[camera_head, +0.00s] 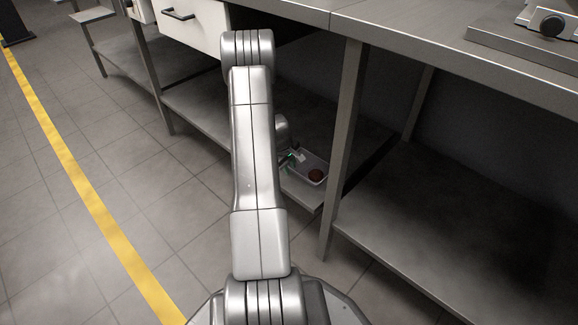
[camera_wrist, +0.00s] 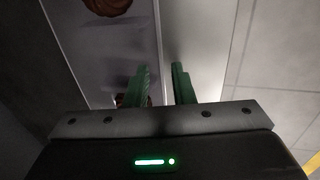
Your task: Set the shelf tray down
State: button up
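The shelf tray (camera_head: 323,183) is a small pale tray on the lower shelf, close to the shelf's end. A round red-brown biscuit (camera_head: 316,175) lies in it, and part of it shows at the top of the wrist view (camera_wrist: 108,5). My gripper (camera_wrist: 159,72) has green fingers on either side of the tray's thin wall (camera_wrist: 158,30), one inside the tray and one outside. Gaps show between the fingers and the wall, so my gripper looks open. In the head view my gripper (camera_head: 291,158) is at the tray's left side, partly hidden by my arm.
The lower shelf (camera_head: 301,193) is under a steel bench (camera_head: 450,50) with a post (camera_head: 345,140) just right of the tray. A white drawer (camera_head: 190,22) is above to the left. Tiled floor (camera_head: 150,190) with a yellow line (camera_head: 95,205) lies clear on the left.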

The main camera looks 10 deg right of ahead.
jog(key=p+v, duration=0.4)
jog(key=v, duration=0.8)
jog(key=shift+p, duration=0.3)
jog(key=shift+r, duration=0.15)
dwell(0.5)
jog(key=b+x, duration=0.5)
jog(key=x, duration=0.7)
jog(key=shift+f, duration=0.2)
notch_tip(320, 180, up, 4)
jog(key=shift+r+p, duration=0.1)
jog(key=shift+p, duration=1.05)
jog(key=shift+r, duration=0.4)
